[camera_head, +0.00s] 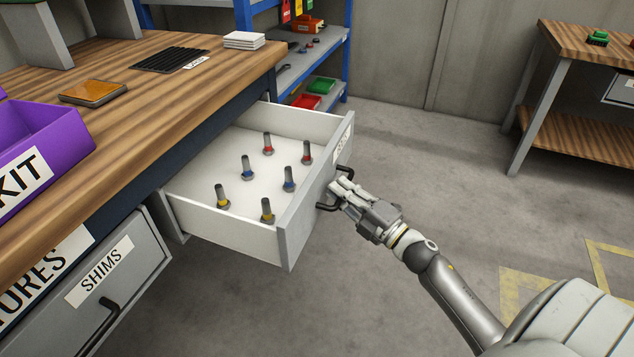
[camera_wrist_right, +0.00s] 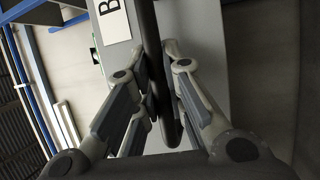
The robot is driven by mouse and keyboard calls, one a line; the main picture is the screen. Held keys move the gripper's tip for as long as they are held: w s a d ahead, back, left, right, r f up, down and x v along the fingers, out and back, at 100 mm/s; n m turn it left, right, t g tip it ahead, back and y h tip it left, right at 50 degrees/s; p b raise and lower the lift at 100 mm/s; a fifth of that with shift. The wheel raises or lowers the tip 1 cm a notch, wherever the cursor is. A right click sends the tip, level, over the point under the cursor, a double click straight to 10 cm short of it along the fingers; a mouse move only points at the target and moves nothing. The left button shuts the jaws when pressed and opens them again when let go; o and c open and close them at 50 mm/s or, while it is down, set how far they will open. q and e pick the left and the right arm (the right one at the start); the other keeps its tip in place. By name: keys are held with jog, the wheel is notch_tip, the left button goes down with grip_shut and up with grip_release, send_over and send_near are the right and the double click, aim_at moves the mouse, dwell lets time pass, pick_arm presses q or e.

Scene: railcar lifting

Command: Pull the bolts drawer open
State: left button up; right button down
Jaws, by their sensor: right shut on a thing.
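The bolts drawer (camera_head: 290,231) stands pulled out from under the wooden bench, with its inside in plain view. Several bolts with red, blue and yellow bands stand upright on its white floor. Its black handle (camera_head: 326,206) is on the front face. My right gripper (camera_head: 338,188) is shut on this handle. In the right wrist view the fingers lie on both sides of the dark handle bar (camera_wrist_right: 152,50), with the grey drawer front and a label starting with "B" behind. My left gripper is not in view.
The wooden bench top (camera_head: 150,100) holds a purple kit bin (camera_head: 40,150). The shims drawer (camera_head: 110,275) is at lower left, shut. A blue-framed shelf (camera_head: 320,65) stands behind. Clear floor lies right of the drawer, with a wooden table (camera_head: 590,45) at far right.

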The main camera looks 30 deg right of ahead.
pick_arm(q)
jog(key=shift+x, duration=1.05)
pick_arm(e)
jog(key=shift+s+d, duration=1)
jog(key=shift+s, duration=0.3)
jog(key=c, duration=1.8)
grip_release()
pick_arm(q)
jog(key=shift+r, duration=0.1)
pick_arm(e)
jog(key=shift+o, duration=0.2)
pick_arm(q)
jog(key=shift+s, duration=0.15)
pick_arm(e)
jog(key=v, duration=1.2)
